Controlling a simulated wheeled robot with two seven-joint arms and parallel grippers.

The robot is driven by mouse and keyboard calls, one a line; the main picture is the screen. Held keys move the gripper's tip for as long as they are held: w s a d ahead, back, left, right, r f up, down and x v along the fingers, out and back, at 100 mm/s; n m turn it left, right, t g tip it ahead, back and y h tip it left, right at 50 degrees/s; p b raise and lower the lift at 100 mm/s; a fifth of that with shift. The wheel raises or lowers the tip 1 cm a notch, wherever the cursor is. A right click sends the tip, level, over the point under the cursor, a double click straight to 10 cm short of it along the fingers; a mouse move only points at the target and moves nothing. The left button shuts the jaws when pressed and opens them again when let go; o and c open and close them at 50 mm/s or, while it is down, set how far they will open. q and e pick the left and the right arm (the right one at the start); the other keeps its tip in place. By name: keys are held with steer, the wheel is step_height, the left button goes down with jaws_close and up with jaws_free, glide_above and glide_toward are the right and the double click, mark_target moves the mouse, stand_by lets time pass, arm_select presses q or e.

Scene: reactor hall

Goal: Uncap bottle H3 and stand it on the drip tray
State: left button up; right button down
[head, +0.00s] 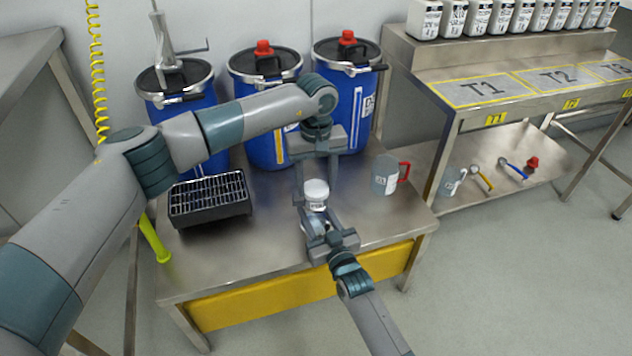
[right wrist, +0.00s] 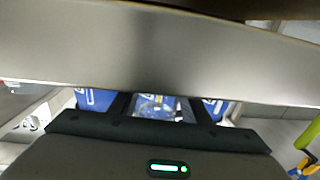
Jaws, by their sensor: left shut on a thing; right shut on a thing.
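A small pale bottle (head: 315,206) with a white cap (head: 316,188) is in the middle of the head view, over the steel table. Its label is too small to read. My left gripper (head: 316,182) comes down from above, its fingers on either side of the cap, shut on it. My right gripper (head: 317,212) comes from the front, shut on the bottle body and partly hiding it. Whether the bottle's base touches the table is hidden. The black drip tray (head: 210,216) with a metal grille stands empty at the table's left.
Blue drums (head: 265,140) stand behind the table, one with a hand pump (head: 163,45). A grey jug with a red handle (head: 384,176) is right of the bottle. A bench (head: 485,91) with marked spots and several white containers is at right. Bare tabletop separates tray and bottle.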

arm_select(q)
steer(key=n, duration=1.1)
steer(key=shift+n, duration=0.4)
steer(key=n, duration=1.1)
steer(key=shift+n, duration=0.4)
steer(key=n, duration=0.7)
steer(key=shift+r, duration=0.1)
steer(key=n, duration=0.4)
steer(key=shift+n, duration=0.4)
steer(key=n, duration=0.3)
steer(key=shift+n, duration=0.3)
